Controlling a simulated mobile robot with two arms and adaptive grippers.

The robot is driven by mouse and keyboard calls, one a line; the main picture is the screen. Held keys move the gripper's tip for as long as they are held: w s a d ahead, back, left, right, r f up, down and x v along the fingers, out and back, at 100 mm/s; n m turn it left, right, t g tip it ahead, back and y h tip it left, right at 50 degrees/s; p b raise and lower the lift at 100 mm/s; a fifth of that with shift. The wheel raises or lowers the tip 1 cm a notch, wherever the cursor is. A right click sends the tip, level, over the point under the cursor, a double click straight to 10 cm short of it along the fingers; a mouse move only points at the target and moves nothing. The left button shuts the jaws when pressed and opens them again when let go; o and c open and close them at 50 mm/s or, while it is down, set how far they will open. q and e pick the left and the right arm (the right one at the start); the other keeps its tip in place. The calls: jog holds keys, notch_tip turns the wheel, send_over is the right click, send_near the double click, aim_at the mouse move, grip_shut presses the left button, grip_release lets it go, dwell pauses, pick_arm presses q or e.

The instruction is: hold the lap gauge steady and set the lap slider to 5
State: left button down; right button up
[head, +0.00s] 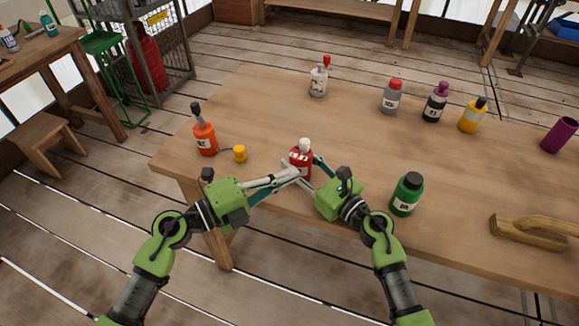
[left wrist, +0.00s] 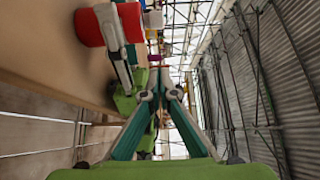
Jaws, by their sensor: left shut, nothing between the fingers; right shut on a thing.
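A red bottle-shaped object (head: 306,163) with a white top and a pale label stands near the table's front edge; it seems to be the lap gauge. It also shows as a red cylinder at the upper left of the left wrist view (left wrist: 91,27). My right gripper (head: 312,168) is shut on it. My left gripper (head: 297,172) is shut and empty, its tips close to the gauge's front; its closed fingers (left wrist: 160,80) show in the left wrist view. I cannot make out the slider or read its setting; the fingers partly cover the gauge.
On the wooden table (head: 250,110), an orange bottle (head: 204,138) and a small yellow piece (head: 239,154) stand left. A green bottle (head: 406,196) stands close right of my right gripper. Grey (head: 391,98), purple-capped (head: 435,103) and yellow (head: 472,117) bottles stand further back.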

aim_at(301, 158)
pick_arm(q)
jog(key=w+d, duration=0.1)
jog(key=w, duration=0.1)
jog(key=w+d, duration=0.4)
jog(key=shift+w, duration=0.3)
jog(key=shift+w+a, duration=0.35)
jog(key=shift+a, duration=0.25)
jog(key=shift+a, duration=0.1)
jog(key=shift+w+a, duration=0.3)
jog(key=shift+a, duration=0.2)
jog(key=shift+d, duration=0.1)
